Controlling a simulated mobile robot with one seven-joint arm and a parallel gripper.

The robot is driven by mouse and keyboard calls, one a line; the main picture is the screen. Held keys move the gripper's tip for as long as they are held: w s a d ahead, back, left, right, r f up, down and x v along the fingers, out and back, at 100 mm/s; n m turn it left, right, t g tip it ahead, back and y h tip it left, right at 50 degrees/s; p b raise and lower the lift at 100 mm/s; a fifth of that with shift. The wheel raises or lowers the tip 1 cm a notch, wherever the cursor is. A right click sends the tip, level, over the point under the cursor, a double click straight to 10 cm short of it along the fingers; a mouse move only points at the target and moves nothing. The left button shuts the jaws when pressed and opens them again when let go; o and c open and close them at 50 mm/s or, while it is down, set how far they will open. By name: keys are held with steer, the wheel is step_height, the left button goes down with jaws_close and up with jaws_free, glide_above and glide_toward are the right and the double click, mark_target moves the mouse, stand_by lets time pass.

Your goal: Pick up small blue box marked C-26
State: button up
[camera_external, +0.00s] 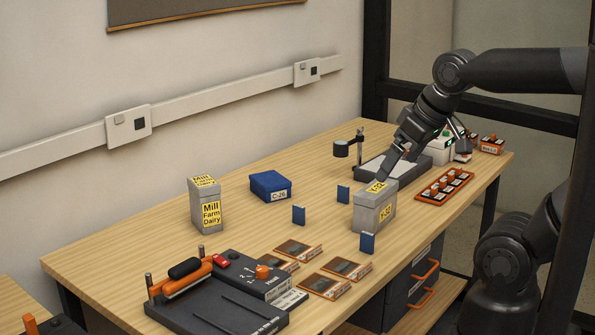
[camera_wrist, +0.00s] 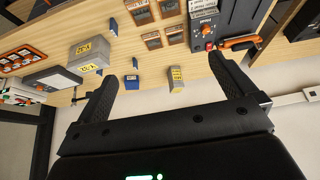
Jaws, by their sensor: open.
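The small blue box marked C-26 (camera_external: 270,186) lies on the wooden table in the external view, left of centre, to the right of the grey Mill Farm Dairy box. It also shows small in the wrist view (camera_wrist: 131,82), beyond the left finger's tip. My gripper (camera_wrist: 162,70) is open, with nothing between its fingers. In the external view my gripper (camera_external: 396,158) is above the table's right side, behind the grey box with a yellow label, well to the right of the blue box.
The grey Mill Farm Dairy box (camera_external: 206,208) and the grey yellow-labelled box (camera_external: 374,210) stand on either side of the blue box. Small blue upright pieces (camera_external: 299,215) stand between. A lamp-like stand (camera_external: 345,149) is behind. An orange rack (camera_external: 445,186) sits at right.

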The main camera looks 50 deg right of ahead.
steer(key=w+d+f+m+t, duration=0.1)
steer(key=w+f+m, duration=0.2)
steer(key=w+m, duration=0.55)
steer(key=w+d+f+m+t, duration=0.2)
steer(key=w+f+m, duration=0.15)
steer(key=w, duration=1.05)
steer(key=w+d+f+m+t, duration=0.1)
steer(key=w+f+m, duration=0.1)
steer(key=w+m, duration=0.65)
steer(key=m+t+h, duration=0.3)
steer(key=m+h, duration=0.2)
steer(key=m, duration=1.5)
glide_toward(272, 180)
steer(key=shift+w+a+f, duration=0.15)
steer(key=shift+w+f, duration=0.05)
steer(key=shift+w, duration=0.4)
steer(key=x, duration=0.4)
steer(key=shift+w+f, duration=0.1)
steer(key=shift+w, duration=0.05)
steer(key=shift+d+x, duration=0.25)
steer(key=shift+x, duration=1.3)
steer(key=shift+d+x, duration=0.2)
steer(key=shift+x, duration=1.4)
steer(key=shift+c, duration=0.2)
steer(key=c, duration=1.1)
